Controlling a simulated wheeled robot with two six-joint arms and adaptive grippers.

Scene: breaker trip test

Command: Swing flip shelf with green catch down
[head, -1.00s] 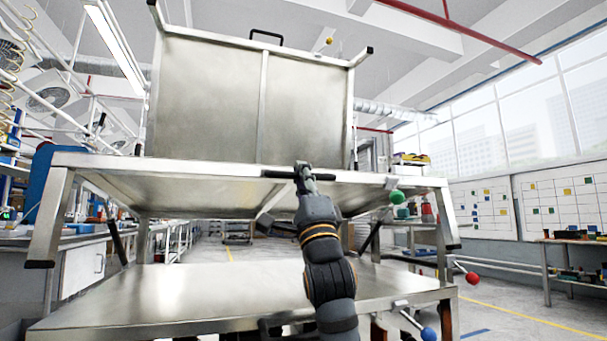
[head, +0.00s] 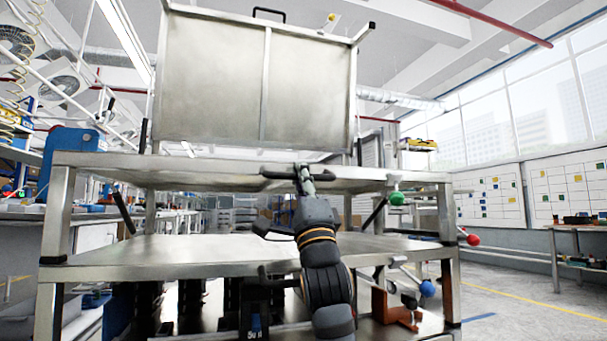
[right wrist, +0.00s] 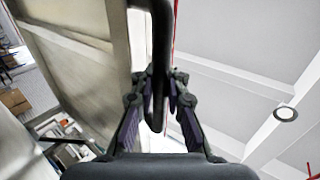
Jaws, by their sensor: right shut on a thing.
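The flip shelf with the green catch (head: 200,170) is the tier at mid height of the metal rack in the head view. It lies near level, with its front edge towards me. Its green catch (head: 397,198) is a ball knob hanging under the right part of the front edge. My right gripper (head: 303,174) is shut on the dark bar handle (head: 275,173) at the middle of that edge. In the right wrist view, the fingers (right wrist: 158,88) close around the dark handle (right wrist: 162,25). My left gripper is not in view.
An upright panel (head: 210,80) with a handle and a yellow knob (head: 331,18) stands above. Below are a level shelf (head: 170,255), a red knob (head: 473,240) and a blue knob (head: 427,289). Dark items stand underneath. Floor is clear on the right (head: 520,315).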

